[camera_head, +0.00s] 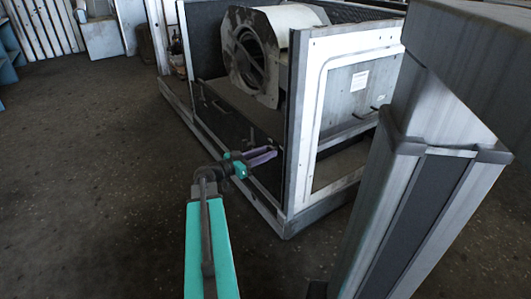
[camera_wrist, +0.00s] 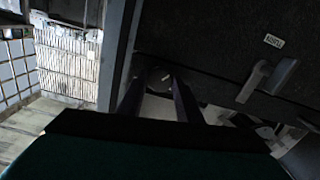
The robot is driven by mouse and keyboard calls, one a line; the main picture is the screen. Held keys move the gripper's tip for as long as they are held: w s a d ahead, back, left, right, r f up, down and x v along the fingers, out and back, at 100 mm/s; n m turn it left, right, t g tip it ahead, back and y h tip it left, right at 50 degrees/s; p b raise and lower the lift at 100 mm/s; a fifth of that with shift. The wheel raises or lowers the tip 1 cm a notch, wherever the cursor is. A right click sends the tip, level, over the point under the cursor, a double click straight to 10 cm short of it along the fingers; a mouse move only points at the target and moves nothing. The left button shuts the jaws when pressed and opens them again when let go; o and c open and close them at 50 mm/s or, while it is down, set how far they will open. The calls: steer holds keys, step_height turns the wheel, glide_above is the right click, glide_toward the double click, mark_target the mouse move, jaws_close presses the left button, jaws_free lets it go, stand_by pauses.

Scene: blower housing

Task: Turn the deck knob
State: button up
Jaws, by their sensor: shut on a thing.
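My gripper (camera_head: 264,155) reaches into the open side of the blower housing, low over its dark deck. Its two fingers show purple in the head view. In the wrist view my gripper (camera_wrist: 160,84) is shut on a small dark round thing with a pale mark, which looks like the deck knob (camera_wrist: 161,76). The fingers hide much of the knob, and its turn angle cannot be read. In the head view I cannot make out the knob at the fingertips.
The housing's white frame post (camera_head: 298,115) stands just right of my gripper. The blower drum (camera_head: 258,50) sits above and behind. In the wrist view a grey lever (camera_wrist: 267,79) and a small label (camera_wrist: 273,41) are on the dark panel. Open floor (camera_head: 90,160) lies left.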

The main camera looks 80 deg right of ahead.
steer(key=n+p, duration=0.4)
steer(key=n, duration=0.5)
steer(key=shift+r+n, duration=0.15)
steer(key=shift+n, duration=0.25)
steer(key=n+p, duration=0.5)
steer(key=n, duration=0.1)
steer(key=shift+n+p, duration=1.3)
steer(key=shift+n, duration=0.5)
steer(key=o, duration=1)
steer(key=shift+o, duration=0.2)
